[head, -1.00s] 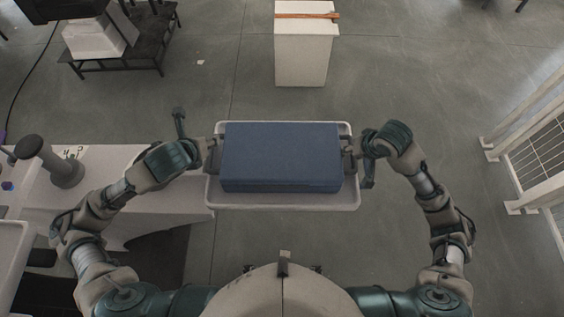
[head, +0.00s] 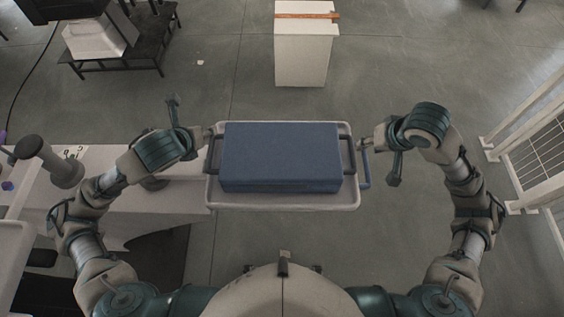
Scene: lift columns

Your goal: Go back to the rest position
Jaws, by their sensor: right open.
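A blue box (head: 281,156) with dark side handles rests on a white tray-topped cart (head: 283,201) in front of me. My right gripper (head: 378,148) is open and empty, a little to the right of the box's right handle (head: 349,155) and apart from it. My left gripper (head: 200,141) is just left of the box, near the left handle (head: 211,155). Its fingers are too small and partly hidden to show their opening. Both arms are bent and spread to the sides.
A white table (head: 165,195) with a grey cylindrical device (head: 50,163) stands on the left. A white pedestal (head: 303,55) stands beyond the cart. A white railing (head: 535,150) is at the right. A dark low table (head: 130,45) is at the back left. Floor between is clear.

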